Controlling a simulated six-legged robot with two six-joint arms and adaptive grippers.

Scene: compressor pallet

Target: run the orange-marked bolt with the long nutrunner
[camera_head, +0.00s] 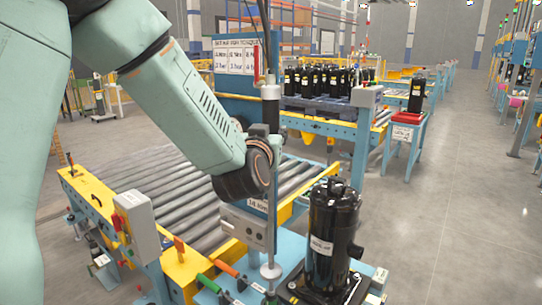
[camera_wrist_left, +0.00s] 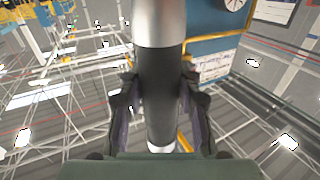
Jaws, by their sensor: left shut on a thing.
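The long nutrunner (camera_head: 270,92) stands upright in the head view, a tall tool with a silver top and a slim shaft running down to a round foot near the blue bench. My left gripper (camera_head: 268,145) is shut on it, partly hidden behind my wrist. In the left wrist view my two dark fingers (camera_wrist_left: 157,105) close on both sides of the nutrunner's dark grip (camera_wrist_left: 158,75), below its silver part. A black compressor (camera_head: 334,230) stands upright on a base plate right of the tool. I cannot make out an orange-marked bolt. My right gripper is not in view.
A roller conveyor (camera_head: 180,190) with yellow rails lies behind and left. Orange- and green-handled tools (camera_head: 230,270) lie on the blue bench (camera_head: 289,272) in front. Black compressors (camera_head: 320,80) stand on a pallet behind. The floor (camera_head: 450,180) at right is open.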

